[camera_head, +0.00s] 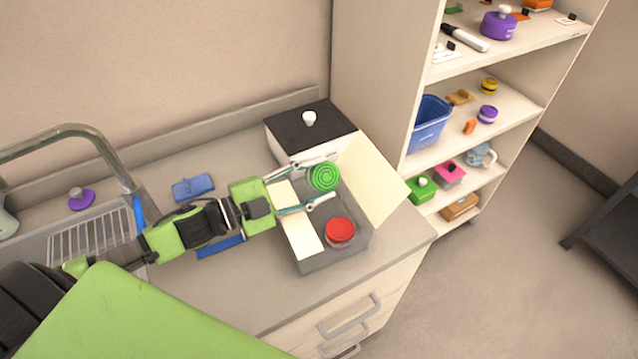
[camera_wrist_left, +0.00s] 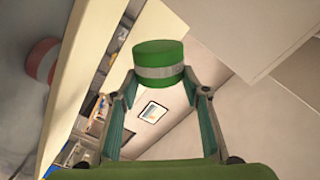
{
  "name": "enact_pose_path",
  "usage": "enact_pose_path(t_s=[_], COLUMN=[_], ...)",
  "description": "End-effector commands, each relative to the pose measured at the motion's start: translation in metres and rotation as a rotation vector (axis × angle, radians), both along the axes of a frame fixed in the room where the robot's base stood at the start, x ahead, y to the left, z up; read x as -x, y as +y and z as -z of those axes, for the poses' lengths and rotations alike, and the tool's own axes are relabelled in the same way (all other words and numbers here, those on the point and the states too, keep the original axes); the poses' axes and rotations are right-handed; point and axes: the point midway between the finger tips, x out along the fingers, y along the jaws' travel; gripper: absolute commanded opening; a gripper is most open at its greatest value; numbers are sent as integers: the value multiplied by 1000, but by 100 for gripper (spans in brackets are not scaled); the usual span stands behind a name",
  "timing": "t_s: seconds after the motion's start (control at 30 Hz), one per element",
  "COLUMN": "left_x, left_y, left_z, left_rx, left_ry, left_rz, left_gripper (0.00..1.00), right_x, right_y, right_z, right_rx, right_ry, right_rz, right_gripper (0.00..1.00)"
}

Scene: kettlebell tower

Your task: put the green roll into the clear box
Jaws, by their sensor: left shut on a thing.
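The green roll (camera_head: 324,176) is held between the fingers of my left gripper (camera_head: 318,182), its spiral end facing up in the head view. In the left wrist view the green roll (camera_wrist_left: 158,62) shows a pale band around it and sits at the fingertips. The box (camera_head: 318,262) is grey, with cream flaps folded open, and stands on the counter. I cannot tell from its look whether it is clear. The roll appears over the back part of the box; its height above the floor of the box is unclear. My right gripper is not in view.
A red roll (camera_head: 340,231) sits in the front of the box. A black-topped box with a white knob (camera_head: 309,118) stands right behind. Blue items (camera_head: 193,187) lie on the counter, left of the box. A sink rack (camera_head: 95,238) is at left, a shelf unit (camera_head: 385,90) at right.

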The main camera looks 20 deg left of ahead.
Motion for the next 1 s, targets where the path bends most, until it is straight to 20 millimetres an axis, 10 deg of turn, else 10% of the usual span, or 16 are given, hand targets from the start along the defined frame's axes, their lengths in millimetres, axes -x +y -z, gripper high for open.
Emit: enact_pose_path(t_s=[0.2, 0.23, 0.3, 1.0], left_x=[0, 0, 0, 0], left_y=[0, 0, 0, 0], left_z=[0, 0, 0, 0], left_rx=[0, 0, 0, 0], left_ry=[-1, -1, -1, 0], left_rz=[-1, -1, -1, -1], left_gripper=[21, 47, 62, 62], right_x=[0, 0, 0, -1], right_y=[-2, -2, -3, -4], right_z=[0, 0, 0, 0], right_rx=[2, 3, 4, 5], right_ry=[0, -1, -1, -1], right_rz=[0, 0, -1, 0], right_gripper=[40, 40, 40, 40])
